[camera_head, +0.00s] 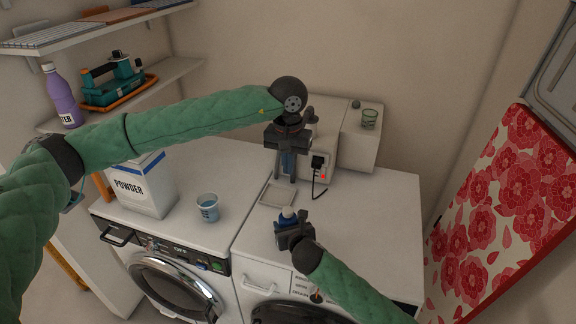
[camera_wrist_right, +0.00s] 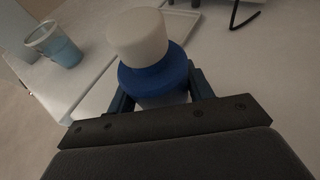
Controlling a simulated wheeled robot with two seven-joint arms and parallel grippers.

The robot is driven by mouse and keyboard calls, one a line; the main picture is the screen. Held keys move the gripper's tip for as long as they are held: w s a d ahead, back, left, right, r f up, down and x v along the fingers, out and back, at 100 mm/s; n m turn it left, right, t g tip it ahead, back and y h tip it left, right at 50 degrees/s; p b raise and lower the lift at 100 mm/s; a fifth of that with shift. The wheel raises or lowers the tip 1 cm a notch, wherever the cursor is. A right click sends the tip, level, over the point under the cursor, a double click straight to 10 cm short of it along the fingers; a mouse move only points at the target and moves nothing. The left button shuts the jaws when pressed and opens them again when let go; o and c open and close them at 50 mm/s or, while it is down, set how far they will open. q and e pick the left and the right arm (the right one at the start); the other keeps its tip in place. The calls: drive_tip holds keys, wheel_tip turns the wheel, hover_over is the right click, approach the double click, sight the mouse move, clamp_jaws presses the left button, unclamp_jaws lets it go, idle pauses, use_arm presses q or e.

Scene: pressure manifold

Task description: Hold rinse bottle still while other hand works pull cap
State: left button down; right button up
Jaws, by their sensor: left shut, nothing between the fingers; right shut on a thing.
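The rinse bottle (camera_head: 287,213) has a blue collar and a pale pull cap, and stands upright over the right-hand machine top. In the right wrist view the bottle's blue collar (camera_wrist_right: 152,76) and white cap (camera_wrist_right: 137,38) rise between the fingers. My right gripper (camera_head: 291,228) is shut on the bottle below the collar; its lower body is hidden. My left gripper (camera_head: 287,170) is shut and empty, pointing down behind the bottle, apart from it, in front of the grey box.
A shallow white tray (camera_head: 276,195) lies behind the bottle. A blue cup (camera_head: 208,207) and a powder box (camera_head: 143,186) stand to the left.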

drive_tip(key=o, duration=1.1)
